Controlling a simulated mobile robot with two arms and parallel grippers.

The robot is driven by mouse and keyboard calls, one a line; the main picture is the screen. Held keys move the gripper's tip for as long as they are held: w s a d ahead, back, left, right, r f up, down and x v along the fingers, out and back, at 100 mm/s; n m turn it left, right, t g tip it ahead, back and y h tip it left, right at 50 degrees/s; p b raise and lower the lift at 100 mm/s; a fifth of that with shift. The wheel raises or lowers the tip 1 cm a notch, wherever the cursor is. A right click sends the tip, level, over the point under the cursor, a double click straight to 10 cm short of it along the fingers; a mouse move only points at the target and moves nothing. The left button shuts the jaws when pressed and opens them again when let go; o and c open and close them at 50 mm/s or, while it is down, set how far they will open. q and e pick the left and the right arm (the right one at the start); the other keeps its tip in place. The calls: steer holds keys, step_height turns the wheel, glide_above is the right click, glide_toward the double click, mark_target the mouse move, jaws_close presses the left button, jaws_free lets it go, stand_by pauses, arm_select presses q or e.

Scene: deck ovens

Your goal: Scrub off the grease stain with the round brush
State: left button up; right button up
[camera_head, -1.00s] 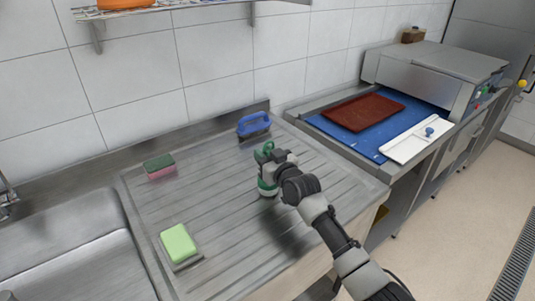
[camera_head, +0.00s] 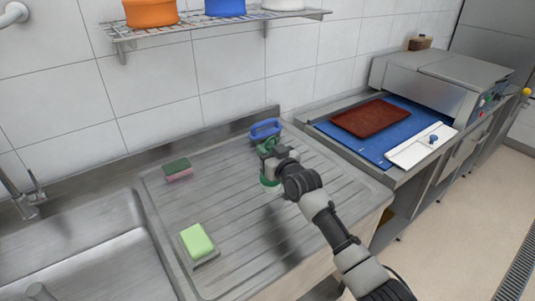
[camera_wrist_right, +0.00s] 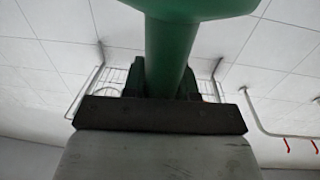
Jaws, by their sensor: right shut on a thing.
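My right gripper (camera_head: 279,163) is shut on the round brush (camera_head: 268,180), which is green, and holds it above the ribbed steel drainboard (camera_head: 240,235). I cannot tell whether the brush touches the drainboard. In the right wrist view the brush's green handle (camera_wrist_right: 168,55) stands between the fingers and widens at the top of the picture. I cannot make out the grease stain in these views. My left gripper is not in view.
A blue-handled brush (camera_head: 265,128) lies just behind the right gripper. A green-and-pink sponge (camera_head: 177,169) and a light green sponge (camera_head: 197,240) lie to the left. The sink (camera_head: 85,265) is further left. A reddish-brown tray (camera_head: 370,118) lies on a blue surface at right.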

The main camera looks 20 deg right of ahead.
step_height(320, 180, up, 2)
steer(key=shift+r+p, duration=0.1)
steer(key=shift+p, duration=0.4)
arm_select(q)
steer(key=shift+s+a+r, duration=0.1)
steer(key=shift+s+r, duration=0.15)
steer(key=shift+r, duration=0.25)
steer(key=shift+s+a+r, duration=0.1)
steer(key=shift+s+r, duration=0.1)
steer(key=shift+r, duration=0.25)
arm_select(e)
steer(key=shift+r, duration=0.2)
